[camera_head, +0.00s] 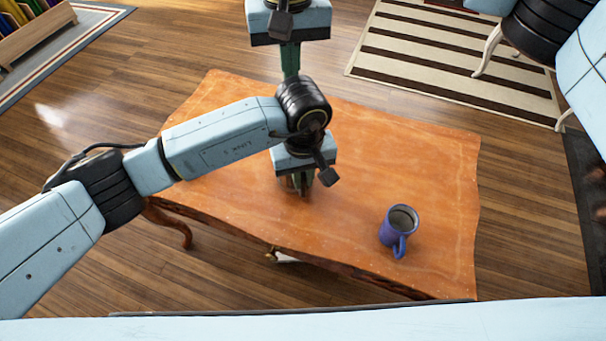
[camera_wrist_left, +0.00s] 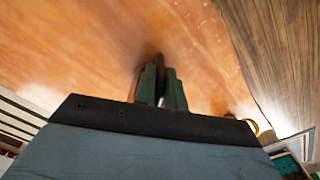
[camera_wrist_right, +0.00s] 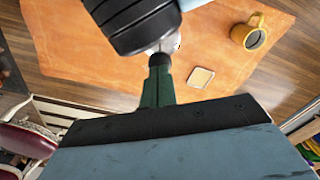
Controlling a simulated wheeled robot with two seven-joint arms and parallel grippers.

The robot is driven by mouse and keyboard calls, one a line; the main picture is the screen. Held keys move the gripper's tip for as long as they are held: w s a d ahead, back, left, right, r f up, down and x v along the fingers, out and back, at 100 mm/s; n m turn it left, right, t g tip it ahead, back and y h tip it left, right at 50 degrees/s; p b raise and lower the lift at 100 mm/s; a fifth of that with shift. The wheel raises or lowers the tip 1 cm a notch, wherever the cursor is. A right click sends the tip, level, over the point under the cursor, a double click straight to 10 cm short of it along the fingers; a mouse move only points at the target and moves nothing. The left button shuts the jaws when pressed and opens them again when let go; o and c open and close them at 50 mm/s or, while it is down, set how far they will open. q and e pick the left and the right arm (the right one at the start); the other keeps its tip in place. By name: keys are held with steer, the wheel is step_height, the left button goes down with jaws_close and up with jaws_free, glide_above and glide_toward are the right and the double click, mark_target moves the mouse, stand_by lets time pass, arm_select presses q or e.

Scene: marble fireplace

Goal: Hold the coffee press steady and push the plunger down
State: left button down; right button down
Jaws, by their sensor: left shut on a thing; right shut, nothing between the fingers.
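My left gripper (camera_head: 300,185) points down over the middle of the table, with its fingers shut on the coffee press. The press is almost wholly hidden by my left wrist and hand in the head view. In the left wrist view the narrow fingers (camera_wrist_left: 160,85) hide most of what is between them. My right gripper (camera_head: 290,62) is above and behind the left one, pointing down. It is shut and empty. In the right wrist view its fingertips (camera_wrist_right: 158,62) are close to a dark piece beside my left wrist; I cannot tell whether they touch it or the plunger.
A blue mug (camera_head: 398,232) stands near the front right of the orange wooden table (camera_head: 430,160). The right wrist view shows a yellow mug (camera_wrist_right: 249,34) and a small pale square (camera_wrist_right: 201,77) on the table. The table's right part is otherwise clear.

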steer(key=shift+f, duration=4)
arm_select(q)
steer(key=shift+d+r, duration=0.2)
steer(key=shift+r, duration=0.1)
arm_select(e)
steer(key=shift+f, duration=1.45)
steer(key=shift+d+r, duration=0.1)
arm_select(q)
steer(key=shift+w, duration=0.1)
arm_select(e)
steer(key=shift+w+r, duration=0.1)
steer(key=shift+r, duration=0.85)
arm_select(q)
steer(key=shift+a+f, duration=0.1)
steer(key=shift+f, duration=0.05)
arm_select(e)
steer(key=shift+r, duration=1.6)
steer(key=shift+r, duration=0.25)
step_height(320, 180, up, 12)
steer(key=shift+f, duration=0.25)
